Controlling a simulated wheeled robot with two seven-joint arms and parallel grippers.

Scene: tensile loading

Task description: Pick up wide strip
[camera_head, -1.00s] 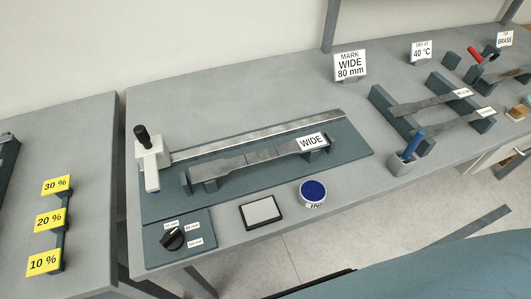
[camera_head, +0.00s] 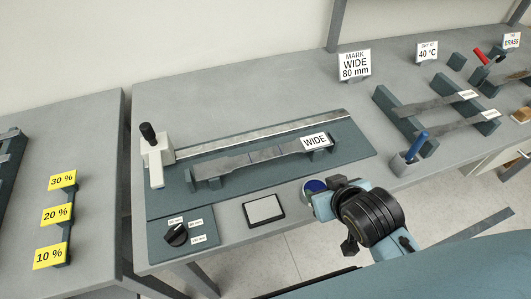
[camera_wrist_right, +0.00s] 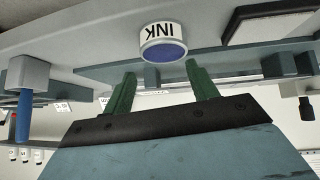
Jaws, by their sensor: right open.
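The wide strip (camera_head: 235,164) is a grey metal bar with marks across its narrower middle. It lies on two dark supports on the teal marking base (camera_head: 345,155), in front of a long metal rule. A white WIDE label (camera_head: 315,141) is at its right end. My right gripper (camera_wrist_right: 160,69) is open and empty, its two green fingers apart in the right wrist view. In the head view my right wrist is in front of the bench edge, right of and nearer than the strip, partly covering the ink pot; the fingertips are hidden there. My left gripper is not in view.
The ink pot (camera_wrist_right: 163,45) is just beyond the right fingers. A white pad (camera_head: 263,210) and a dial box (camera_head: 180,236) are at the front edge.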

